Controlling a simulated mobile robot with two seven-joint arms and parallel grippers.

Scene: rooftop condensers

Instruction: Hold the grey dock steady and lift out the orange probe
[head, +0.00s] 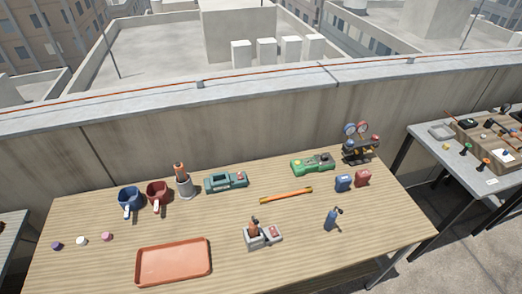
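A grey dock (250,244) sits near the front middle of the wooden table. An orange-brown probe (254,228) stands upright in its left part, with its lower end hidden inside the dock. The dock's right part carries a reddish patch. Neither of my grippers is in the head view, and nothing is seen touching the dock or probe.
Behind are an orange bar (286,194), a teal device (226,181), a grey cup (185,188) with an orange-topped tool and a green device (312,164).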

